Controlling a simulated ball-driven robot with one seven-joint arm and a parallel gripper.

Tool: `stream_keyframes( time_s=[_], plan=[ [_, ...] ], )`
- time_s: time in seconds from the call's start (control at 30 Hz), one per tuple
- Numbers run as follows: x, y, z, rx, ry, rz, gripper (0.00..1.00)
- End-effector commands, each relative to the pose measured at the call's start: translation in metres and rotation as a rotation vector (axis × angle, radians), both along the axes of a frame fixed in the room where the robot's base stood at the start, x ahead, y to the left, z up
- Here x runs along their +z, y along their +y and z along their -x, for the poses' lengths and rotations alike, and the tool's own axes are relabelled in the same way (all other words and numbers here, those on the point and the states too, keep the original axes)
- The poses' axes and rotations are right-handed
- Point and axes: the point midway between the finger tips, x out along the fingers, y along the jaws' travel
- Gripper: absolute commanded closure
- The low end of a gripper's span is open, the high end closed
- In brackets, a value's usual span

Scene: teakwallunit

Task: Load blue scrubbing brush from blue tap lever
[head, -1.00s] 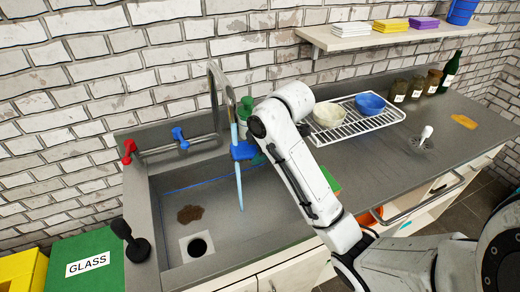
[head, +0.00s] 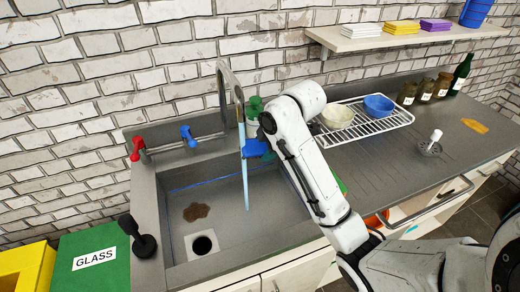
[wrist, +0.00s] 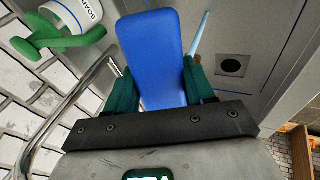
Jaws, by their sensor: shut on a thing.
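The blue scrubbing brush (head: 256,148) is in my gripper, over the sink beside the running water; it also shows in the wrist view (wrist: 150,45). My gripper (wrist: 160,88) is shut on it with its green fingers on both sides. Its bristles cannot be made out. In the head view my arm hides most of the gripper. The blue tap lever (head: 188,136) is on the pipe at the back left of the sink, apart from my gripper. A pale blue water stream (head: 245,180) falls from the curved spout at the brush's left edge; contact is unclear.
The red tap lever (head: 137,147) is left of the blue one. A soap bottle (wrist: 72,15) with a green pump stands close to the brush. The sink (head: 190,260) holds a brown stain and a drain. A dish rack (head: 385,127) with bowls is to the right.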

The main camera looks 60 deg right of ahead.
Motion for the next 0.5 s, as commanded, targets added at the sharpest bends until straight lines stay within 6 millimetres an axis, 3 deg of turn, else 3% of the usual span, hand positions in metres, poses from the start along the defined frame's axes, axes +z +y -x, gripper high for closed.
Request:
stream_keyframes(
  time_s=[0.27, 0.5],
  plan=[
    [0.0, -0.001, 0.001, 0.0, -0.001, -0.001, 0.71],
    [0.0, 0.003, 0.017, 0.0, 0.0, -0.002, 0.71]
  ],
)
